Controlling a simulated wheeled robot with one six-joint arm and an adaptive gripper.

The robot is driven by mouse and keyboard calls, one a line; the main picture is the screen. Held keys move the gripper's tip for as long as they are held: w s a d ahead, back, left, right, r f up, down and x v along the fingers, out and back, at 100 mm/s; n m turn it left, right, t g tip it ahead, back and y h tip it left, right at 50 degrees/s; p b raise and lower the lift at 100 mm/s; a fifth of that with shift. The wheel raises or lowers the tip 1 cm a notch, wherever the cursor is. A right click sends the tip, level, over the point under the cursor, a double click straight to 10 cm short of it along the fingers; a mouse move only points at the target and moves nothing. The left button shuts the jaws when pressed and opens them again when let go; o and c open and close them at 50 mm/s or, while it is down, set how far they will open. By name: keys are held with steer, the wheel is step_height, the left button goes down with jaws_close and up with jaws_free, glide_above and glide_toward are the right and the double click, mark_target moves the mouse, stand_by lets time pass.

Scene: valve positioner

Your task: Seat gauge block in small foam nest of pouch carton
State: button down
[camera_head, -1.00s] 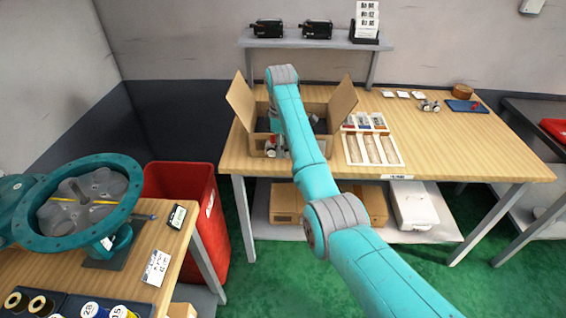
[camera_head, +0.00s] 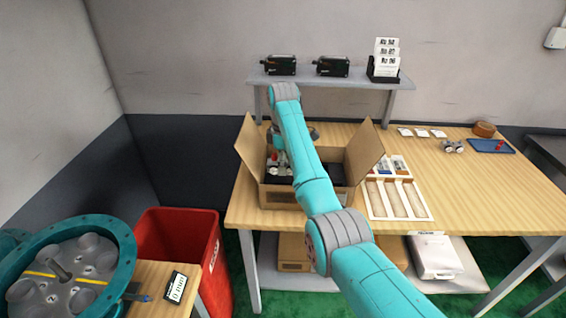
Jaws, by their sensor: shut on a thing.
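The open cardboard pouch carton (camera_head: 307,198) stands on the left part of the wooden workbench, its side flaps spread. Dark foam (camera_head: 333,173) shows inside, right of my forearm. My forearm crosses in front of the carton and hides much of its inside. My gripper (camera_head: 277,162) shows only in part, small and grey with a red spot, left of the forearm and over the carton's left half. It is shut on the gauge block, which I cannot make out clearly. The small nest is hidden or too small to tell, and so is whether the block touches it.
A white divided tray (camera_head: 399,200) stands right of the carton. A grey shelf (camera_head: 330,78) with two black devices and a card holder is behind. A blue tray (camera_head: 491,146) lies far right. A red bin (camera_head: 180,240) and teal valve (camera_head: 70,265) are left.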

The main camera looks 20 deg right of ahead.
steer(key=shift+f, duration=3.5)
steer(key=shift+f, duration=0.95)
steer(key=shift+c, duration=2.2)
jaws_free()
steer(key=shift+f, duration=0.1)
step_height(320, 180, up, 12)
steer(key=shift+r, duration=0.1)
